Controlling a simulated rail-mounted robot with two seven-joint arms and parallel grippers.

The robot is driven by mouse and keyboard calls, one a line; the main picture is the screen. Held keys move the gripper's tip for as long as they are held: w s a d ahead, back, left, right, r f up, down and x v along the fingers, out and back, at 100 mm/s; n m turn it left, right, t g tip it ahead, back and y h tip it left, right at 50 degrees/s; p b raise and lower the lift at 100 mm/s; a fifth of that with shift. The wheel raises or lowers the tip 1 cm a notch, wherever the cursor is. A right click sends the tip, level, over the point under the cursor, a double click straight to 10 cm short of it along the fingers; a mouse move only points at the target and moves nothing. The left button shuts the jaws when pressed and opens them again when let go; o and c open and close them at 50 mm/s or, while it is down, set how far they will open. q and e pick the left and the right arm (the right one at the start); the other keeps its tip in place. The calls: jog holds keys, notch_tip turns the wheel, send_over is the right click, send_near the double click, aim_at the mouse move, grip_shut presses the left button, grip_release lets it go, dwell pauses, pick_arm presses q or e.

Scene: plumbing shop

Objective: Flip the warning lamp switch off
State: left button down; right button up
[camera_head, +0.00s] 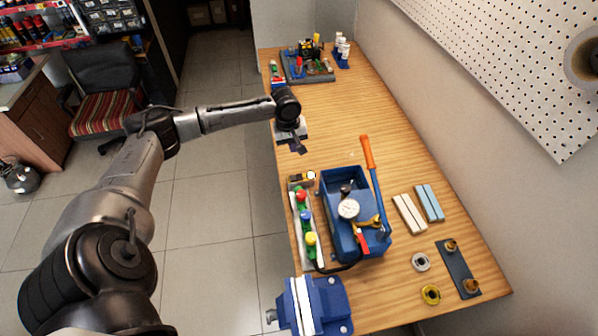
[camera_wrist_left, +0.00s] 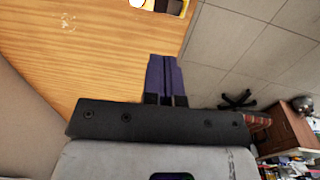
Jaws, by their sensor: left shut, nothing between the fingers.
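A small black-and-yellow box (camera_head: 302,179) with a round pale piece at its right end sits near the table's left edge; it appears to be the warning lamp switch. In the left wrist view the box (camera_wrist_left: 168,5) is cut off by the top edge, so its lever position cannot be told. My left gripper (camera_head: 301,149) hangs over the table's left edge, a little beyond the box and apart from it. Its purple fingers (camera_wrist_left: 164,76) are together and empty. My right gripper is in neither view.
A strip with red, blue and yellow knobs (camera_head: 306,220) lies just nearer than the box. A blue tray (camera_head: 375,248) with a gauge and tools stands to its right. A blue vise (camera_head: 335,305) is at the front. The table's middle is clear.

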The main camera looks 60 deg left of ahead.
aim_at(299, 176)
pick_arm(q)
jog(key=shift+f, duration=0.15)
jog(key=f, duration=0.4)
jog(key=w+f, duration=0.1)
jog(key=f, duration=0.8)
jog(key=shift+w+d+f, duration=0.3)
jog(key=shift+f, duration=0.05)
jog(key=shift+s+a+r+p, duration=0.15)
jog(key=shift+p, duration=0.35)
jog(key=shift+w+d+f, duration=0.25)
jog(key=shift+w+f, duration=0.05)
jog(key=shift+s+a, duration=0.1)
jog(key=shift+r, duration=0.1)
